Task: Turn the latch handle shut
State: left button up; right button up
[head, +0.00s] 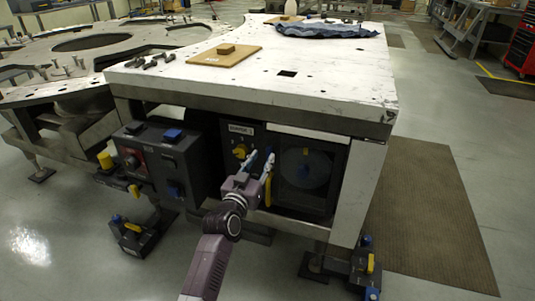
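A yellow upright handle (267,190), which looks like the latch handle, is at the left edge of a dark-framed window panel (312,205) under the white table. My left gripper (260,162) is in front of the panel, close to the handle's upper end. Its two fingers point up and away, apart, with a gap between them and nothing seen held. Contact with the handle cannot be told. The gripper partly hides the handle and the area beside it. My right gripper is not in view.
A yellow knob (240,151) is just left of the fingers, under a label. A dark control box (152,160) stands further left. The white table top (330,75) overhangs the panel and carries a brown board (213,58) and blue cloth (325,31). Floor at right is open, with a brown mat (425,210).

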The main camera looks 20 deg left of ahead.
aim_at(268, 149)
pick_arm(q)
jog(key=w, duration=0.4)
jog(key=shift+w+d+f+b, duration=0.1)
jog(key=shift+w+b, duration=0.05)
jog(key=shift+b, duration=0.25)
jog(key=shift+w, duration=0.8)
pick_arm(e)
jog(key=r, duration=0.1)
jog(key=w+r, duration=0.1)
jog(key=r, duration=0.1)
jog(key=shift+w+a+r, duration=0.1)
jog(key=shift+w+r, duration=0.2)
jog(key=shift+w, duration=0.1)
pick_arm(q)
grip_shut()
